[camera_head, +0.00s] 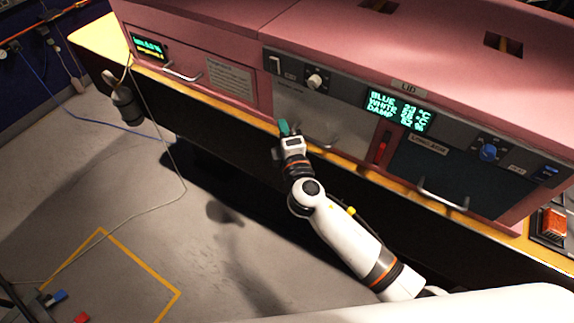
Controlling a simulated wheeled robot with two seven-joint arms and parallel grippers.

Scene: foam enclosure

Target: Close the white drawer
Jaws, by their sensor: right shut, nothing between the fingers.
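The white drawer (345,118) has a pale grey-white front in the middle of the pink enclosure, below a grey control strip. Part of its handle shows near its lower edge. The front looks nearly flush with the enclosure; any small gap is hard to tell. My right gripper (284,128) is shut and empty, with a teal tip, at the lower left part of the drawer front. It covers a bit of the front, and I cannot tell whether it touches.
A pink drawer (190,65) with a handle is to the left. A dark blue drawer (450,175) with a handle is to the right. A yellow-edged ledge (400,188) runs below. The grey floor (110,190) is largely open.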

